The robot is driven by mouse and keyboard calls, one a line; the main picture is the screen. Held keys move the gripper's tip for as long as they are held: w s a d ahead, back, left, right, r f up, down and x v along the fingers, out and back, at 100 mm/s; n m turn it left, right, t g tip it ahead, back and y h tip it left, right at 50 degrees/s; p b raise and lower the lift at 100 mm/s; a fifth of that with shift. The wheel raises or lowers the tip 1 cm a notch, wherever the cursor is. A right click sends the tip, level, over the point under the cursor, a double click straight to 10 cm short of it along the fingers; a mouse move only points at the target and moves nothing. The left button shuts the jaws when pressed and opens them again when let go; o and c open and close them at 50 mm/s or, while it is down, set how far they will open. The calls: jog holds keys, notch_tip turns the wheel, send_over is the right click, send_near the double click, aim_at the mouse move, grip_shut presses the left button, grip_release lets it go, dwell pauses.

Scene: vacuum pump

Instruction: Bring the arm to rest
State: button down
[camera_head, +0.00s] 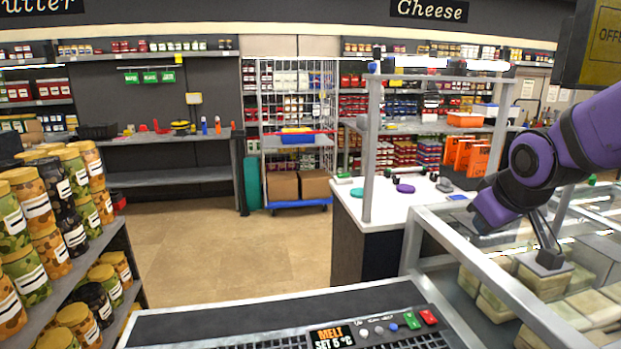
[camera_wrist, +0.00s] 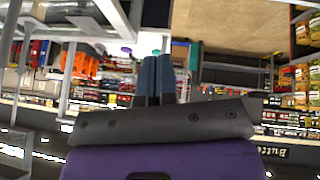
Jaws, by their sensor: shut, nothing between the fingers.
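My purple arm (camera_head: 540,160) reaches in from the right in the head view. Its elbow is bent and its end hangs over the glass-sided display case at the right. My gripper (camera_wrist: 157,62) shows in the wrist view with its two blue-grey fingers close together, shut and empty. In the head view the fingers are mostly hidden by the wrist. The wrist view is upside down, with the store shelves behind the fingers.
The display case (camera_head: 500,292) holds pale blocks and a dark upright piece (camera_head: 546,259). A white counter (camera_head: 395,205) with small items stands behind it. Jar shelves (camera_head: 60,283) stand at left. A dark panel (camera_head: 285,322) is in front. The middle floor (camera_head: 215,245) is clear.

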jog(key=s+r+m, duration=0.2)
jog(key=s+r, duration=0.1)
jog(key=s, duration=0.6)
jog(key=s+r+m+g, duration=0.1)
jog(key=s+r+m, duration=0.1)
jog(key=s, duration=0.7)
jog(key=shift+r+g, duration=0.3)
jog(key=shift+r, duration=0.4)
